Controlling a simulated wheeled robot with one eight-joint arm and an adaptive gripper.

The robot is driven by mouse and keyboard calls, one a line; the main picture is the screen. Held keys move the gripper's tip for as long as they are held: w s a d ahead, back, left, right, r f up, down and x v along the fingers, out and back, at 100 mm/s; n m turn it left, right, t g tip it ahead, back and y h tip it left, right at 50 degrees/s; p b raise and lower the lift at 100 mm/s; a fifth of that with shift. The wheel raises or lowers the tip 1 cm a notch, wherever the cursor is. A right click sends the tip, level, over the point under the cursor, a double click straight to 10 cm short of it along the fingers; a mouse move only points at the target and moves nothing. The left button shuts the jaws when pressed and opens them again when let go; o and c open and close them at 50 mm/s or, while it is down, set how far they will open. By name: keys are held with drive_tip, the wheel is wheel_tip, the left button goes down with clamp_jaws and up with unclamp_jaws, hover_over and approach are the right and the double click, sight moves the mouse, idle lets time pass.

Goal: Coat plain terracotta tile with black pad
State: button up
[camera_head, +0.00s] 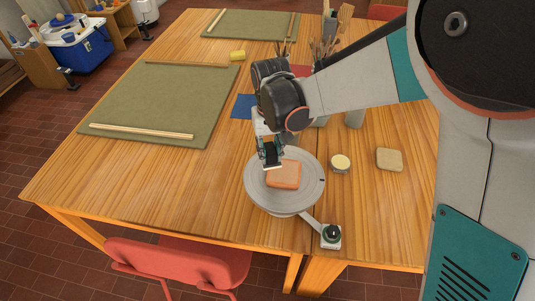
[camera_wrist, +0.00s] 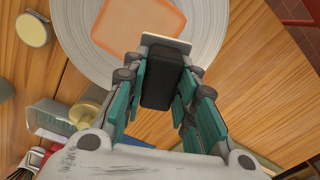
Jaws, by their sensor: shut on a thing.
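The plain terracotta tile (camera_head: 284,174) is a reddish-orange square lying on the round grey turntable (camera_head: 255,191). It also shows at the top of the wrist view (camera_wrist: 138,22), on the pale grey disc (camera_wrist: 206,28). My gripper (camera_head: 271,155) is over the left part of the turntable, at the tile's upper left edge. In the wrist view its teal fingers are shut on the black pad (camera_wrist: 162,78). A pale strip (camera_wrist: 166,42) at the pad's far end lies beside or over the tile's edge. I cannot tell whether it touches the tile.
A small round tin with pale yellow content (camera_head: 340,163) and a beige block (camera_head: 389,160) sit right of the turntable. A dark-knobbed arm (camera_head: 331,235) extends from the turntable. Brushes (camera_head: 325,50) stand behind my arm. A green mat (camera_head: 160,103) lies left; a red chair (camera_head: 185,262) stands in front.

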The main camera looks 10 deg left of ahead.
drive_tip(key=shift+w+a+r+p, duration=0.1)
drive_tip(key=shift+a+r+p, duration=0.1)
drive_tip(key=shift+r+p, duration=1.25)
drive_tip(key=shift+r, duration=1.1)
